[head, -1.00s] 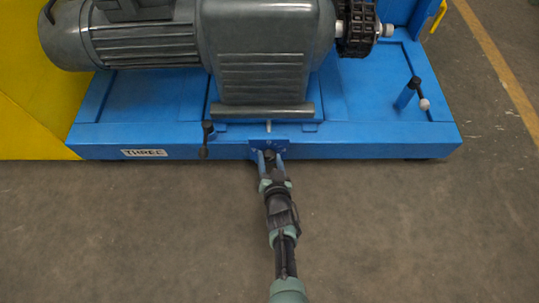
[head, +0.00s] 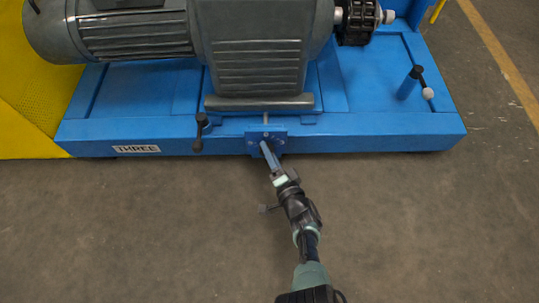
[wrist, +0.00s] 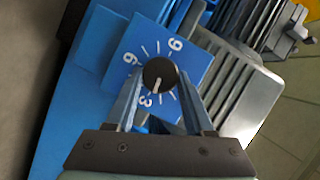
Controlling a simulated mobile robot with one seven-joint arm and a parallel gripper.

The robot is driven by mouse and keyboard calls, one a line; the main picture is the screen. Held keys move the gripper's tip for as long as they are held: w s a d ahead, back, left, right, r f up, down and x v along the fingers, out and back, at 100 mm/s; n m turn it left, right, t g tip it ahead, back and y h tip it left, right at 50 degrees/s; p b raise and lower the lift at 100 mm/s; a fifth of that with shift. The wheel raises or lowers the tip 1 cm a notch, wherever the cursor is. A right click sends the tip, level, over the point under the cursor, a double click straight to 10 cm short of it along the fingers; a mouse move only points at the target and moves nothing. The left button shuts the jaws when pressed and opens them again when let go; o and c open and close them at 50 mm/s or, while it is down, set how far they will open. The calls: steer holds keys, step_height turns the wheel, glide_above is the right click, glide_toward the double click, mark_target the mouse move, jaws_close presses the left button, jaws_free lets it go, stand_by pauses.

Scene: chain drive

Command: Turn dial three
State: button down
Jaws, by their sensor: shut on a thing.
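The dial (wrist: 160,74) is a round black knob with a white pointer line, on a blue square plate with white numbers 3, 6 and 9. In the wrist view its pointer is close to the 3. In the head view the dial's blue plate (head: 279,132) is on the front edge of the blue base, right of the "THREE" label (head: 137,149). My gripper (wrist: 160,78) is shut on the dial, one finger on each side of the knob. In the head view my gripper (head: 264,146) reaches the plate and hides the knob.
A grey motor (head: 258,55) sits on the blue base (head: 380,125) above the dial. A black-knobbed lever (head: 199,130) stands close left of the plate, and another with a white ball (head: 416,84) is at the right. The floor in front is clear.

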steer(key=shift+f+m+b, duration=0.1)
steer(key=shift+m+b, duration=0.25)
steer(key=shift+m, duration=0.15)
stand_by(0.3)
steer(key=shift+c, duration=1.4)
jaws_free()
steer(key=p+v, duration=0.6)
steer(key=v, duration=0.7)
steer(key=shift+f, duration=0.15)
steer(key=shift+w+d, duration=0.1)
steer(key=shift+d, duration=0.05)
